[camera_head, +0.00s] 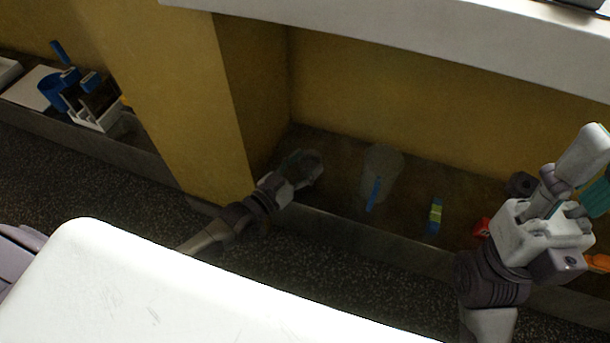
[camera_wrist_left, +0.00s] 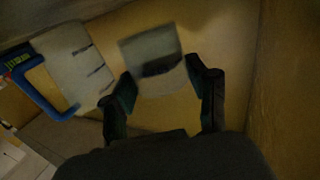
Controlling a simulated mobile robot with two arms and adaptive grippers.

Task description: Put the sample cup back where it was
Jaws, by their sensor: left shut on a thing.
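The sample cup (camera_wrist_left: 152,52) is a greyish, see-through cup with something dark at its lower part. In the left wrist view it sits between the two dark fingers of my left gripper (camera_wrist_left: 163,92), which is shut on it. In the head view my left gripper (camera_head: 305,168) is low in the shaded recess, beside the yellow pillar, over the dark shelf (camera_head: 335,150). The cup is hard to make out there, and I cannot tell if it touches the shelf. My right gripper (camera_head: 583,180) is at the right edge, pointing up, partly cut off; its opening is unclear.
A pale jug with a blue handle (camera_head: 383,170) stands just right of my left gripper; it also shows in the left wrist view (camera_wrist_left: 72,68). Further right are a green, yellow and blue item (camera_head: 436,215) and a red item (camera_head: 481,228). The yellow pillar (camera_head: 190,90) is close on the left.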

